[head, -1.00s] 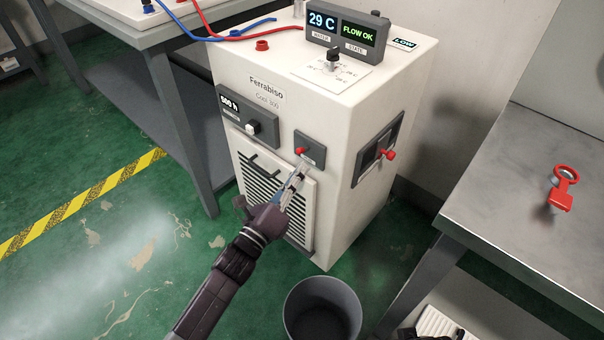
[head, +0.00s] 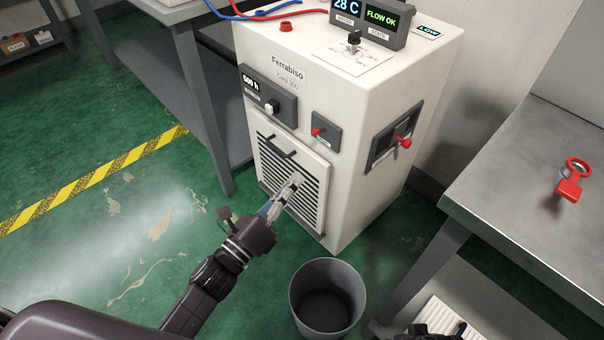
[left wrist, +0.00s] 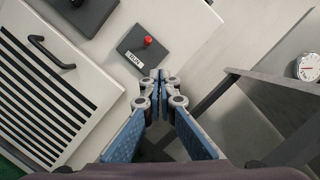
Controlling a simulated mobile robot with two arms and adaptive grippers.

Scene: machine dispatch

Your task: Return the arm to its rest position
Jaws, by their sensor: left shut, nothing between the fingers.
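My left gripper (head: 285,194) is shut and empty in front of the lower grille panel of the white Ferrabiso machine (head: 300,48). In the left wrist view its closed fingers (left wrist: 158,82) lie below the red-tipped RUN switch (left wrist: 147,41), apart from it. The same small red switch (head: 317,131) shows on the machine's front in the head view. The display (head: 372,16) reads 28 C and FLOW OK. A dark part of my right arm (head: 440,330) shows at the bottom edge; its fingers cannot be made out.
A grey bin (head: 328,300) stands on the floor in front of the machine. A red-handled switch (head: 402,142) is on the machine's right side. Open green floor lies to the left.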

